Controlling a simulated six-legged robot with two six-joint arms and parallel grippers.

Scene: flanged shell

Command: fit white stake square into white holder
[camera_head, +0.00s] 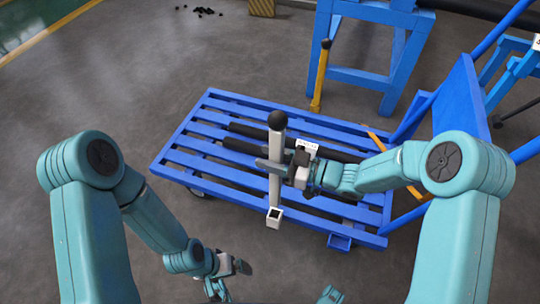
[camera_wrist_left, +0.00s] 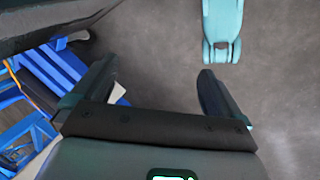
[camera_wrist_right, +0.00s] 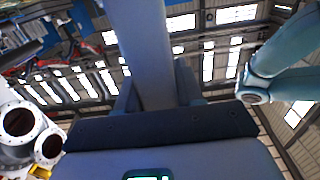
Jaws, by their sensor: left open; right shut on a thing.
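The white stake (camera_head: 275,185) is a square bar with a black ball on top. It stands near upright over the near edge of the blue cart. My right gripper (camera_head: 276,165) is shut on its middle; the stake also shows between the fingers in the right wrist view (camera_wrist_right: 143,50). The white holder (camera_head: 274,220) is a small square socket at the cart's near edge, its dark opening partly visible. The stake's lower end meets the holder's far rim in the picture; I cannot tell whether it is inside or above. My left gripper (camera_head: 228,268) is open and empty, low in front of the cart.
The blue slatted cart (camera_head: 190,143) carries dark rods (camera_head: 240,146) and a white label (camera_head: 307,147). A yellow stake (camera_head: 320,75) with a black ball stands behind it, by a blue stand (camera_head: 350,78).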

